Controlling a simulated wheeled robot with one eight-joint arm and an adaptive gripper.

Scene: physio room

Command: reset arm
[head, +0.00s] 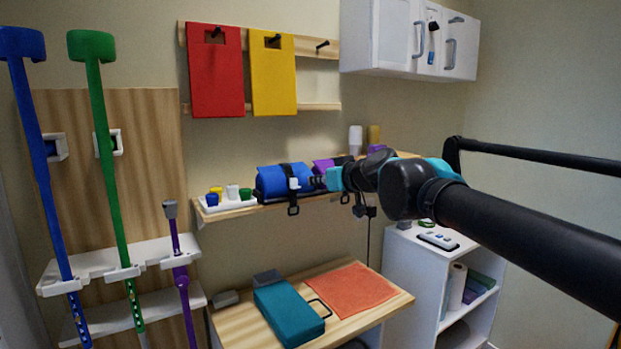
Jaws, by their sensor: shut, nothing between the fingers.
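My arm comes in from the right edge and reaches left across the room at about the height of the wall shelf. My gripper (318,182) is at its far end, past a teal joint, in front of the shelf and near a blue roll (271,181) with black straps. It is small and dark here; its fingers are shut with nothing seen between them. I cannot tell whether it touches the roll. A purple roll (323,165) behind is partly hidden by my arm.
The shelf (235,207) also holds a white tray with small coloured items. Below, a wooden table (355,325) bears a teal case (288,311) and an orange cloth (350,290). A white cabinet (411,270) is under my arm; another (400,38) hangs above.

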